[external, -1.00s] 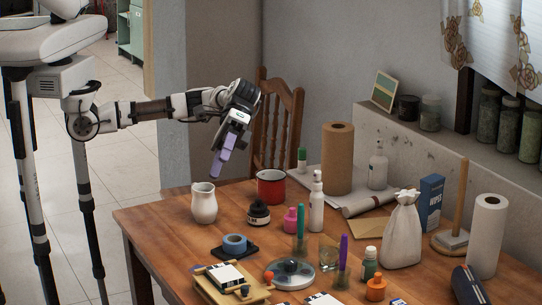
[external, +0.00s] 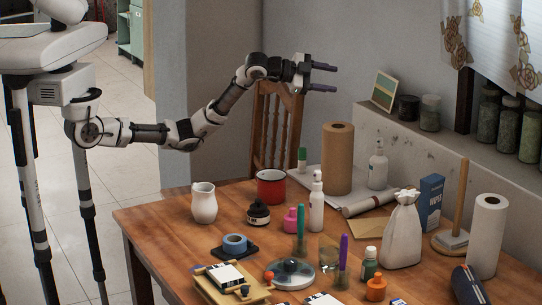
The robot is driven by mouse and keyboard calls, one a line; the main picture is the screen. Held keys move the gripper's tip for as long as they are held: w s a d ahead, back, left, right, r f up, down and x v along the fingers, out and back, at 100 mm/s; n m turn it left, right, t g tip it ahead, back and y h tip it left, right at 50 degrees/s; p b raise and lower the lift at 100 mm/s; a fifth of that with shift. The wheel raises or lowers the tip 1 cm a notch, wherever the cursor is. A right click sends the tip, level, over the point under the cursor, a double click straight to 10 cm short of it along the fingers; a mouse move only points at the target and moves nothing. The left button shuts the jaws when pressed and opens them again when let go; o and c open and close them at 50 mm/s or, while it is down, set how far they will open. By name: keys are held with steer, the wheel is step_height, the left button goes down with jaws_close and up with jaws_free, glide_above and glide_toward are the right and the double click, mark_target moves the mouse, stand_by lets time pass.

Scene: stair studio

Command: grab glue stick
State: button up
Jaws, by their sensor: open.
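A small upright stick with a green cap and a white lower part (external: 302,159) stands at the back of the table, left of the brown paper roll; it looks like the glue stick, though its label is too small to read. My gripper (external: 333,79) is open and empty, raised high above the back of the table. Its two purple-grey fingers point right, roughly level, one above the other. It is well above the stick and touches nothing.
A brown paper roll (external: 338,158), red mug (external: 271,186), white spray bottle (external: 317,205) and pink bottle (external: 291,221) stand around the stick. A white pitcher (external: 204,204) is at the left. A wooden chair (external: 275,130) is behind the table.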

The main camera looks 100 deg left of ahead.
steer(key=s+a+f+n+g+h, duration=0.2)
steer(key=s+a+f+n+g, duration=0.35)
steer(key=f, duration=0.35)
steer(key=n+g+h, duration=0.2)
steer(key=g+h, duration=0.1)
glide_toward(302, 157)
steer(key=x, duration=0.7)
steer(key=a+p+x, duration=0.1)
steer(key=x, duration=0.2)
steer(key=shift+s+a+f, duration=0.1)
steer(key=shift+a+f, duration=0.05)
steer(key=shift+f, duration=0.3)
steer(key=c, duration=1.1)
